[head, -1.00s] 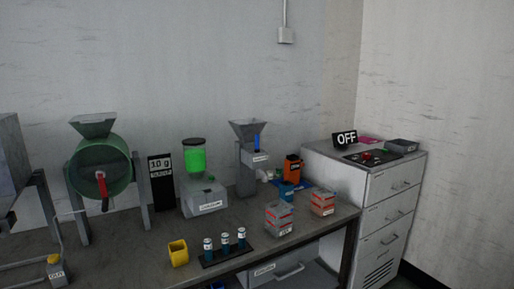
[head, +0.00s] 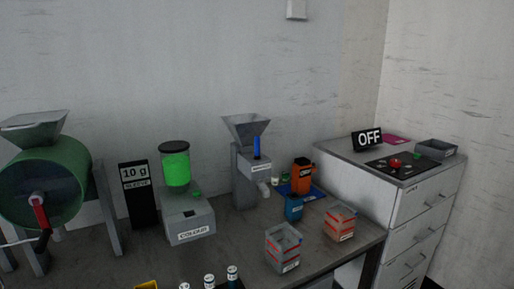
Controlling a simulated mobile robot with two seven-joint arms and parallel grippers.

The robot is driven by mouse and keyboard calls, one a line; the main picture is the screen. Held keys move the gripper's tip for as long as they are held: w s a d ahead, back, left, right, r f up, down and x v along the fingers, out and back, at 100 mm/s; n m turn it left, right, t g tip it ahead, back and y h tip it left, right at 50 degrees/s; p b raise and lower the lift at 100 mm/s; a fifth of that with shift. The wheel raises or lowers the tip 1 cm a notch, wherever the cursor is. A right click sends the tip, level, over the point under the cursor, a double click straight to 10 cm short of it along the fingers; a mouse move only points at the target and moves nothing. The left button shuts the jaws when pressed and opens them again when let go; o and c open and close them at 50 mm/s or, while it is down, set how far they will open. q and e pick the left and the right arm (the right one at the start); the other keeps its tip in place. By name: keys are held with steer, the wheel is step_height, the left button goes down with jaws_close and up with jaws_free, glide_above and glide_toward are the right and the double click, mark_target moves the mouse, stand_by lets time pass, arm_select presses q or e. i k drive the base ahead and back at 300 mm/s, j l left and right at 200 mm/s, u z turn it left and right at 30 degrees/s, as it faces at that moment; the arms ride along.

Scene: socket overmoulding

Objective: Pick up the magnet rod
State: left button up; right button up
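No thing in the head view is clearly readable as the magnet rod. A short upright blue rod-like piece (head: 256,147) shows at the front of the grey hopper machine (head: 245,180), below its funnel; I cannot tell whether it is the magnet rod. The label beside it is too small to read. Neither of my grippers is in view.
On the bench stand a green drum (head: 45,185), a "10 g" display (head: 137,195), a COLOUR dispenser (head: 188,222), an orange container (head: 301,175), a blue cup (head: 293,207) and two red-grey boxes (head: 283,248), (head: 340,223). A drawer cabinet (head: 400,205) with an OFF sign (head: 367,139) stands right.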

mark_target(257, 139)
steer(key=i+l+u, duration=0.15)
steer(key=i+l, duration=0.65)
steer(key=l, duration=0.25)
steer(key=i+l, duration=0.1)
steer(key=l, duration=0.25)
steer(key=i+l+u, duration=0.1)
steer(key=l, duration=1)
steer(key=k+l+u, duration=0.1)
steer(key=l, duration=0.7)
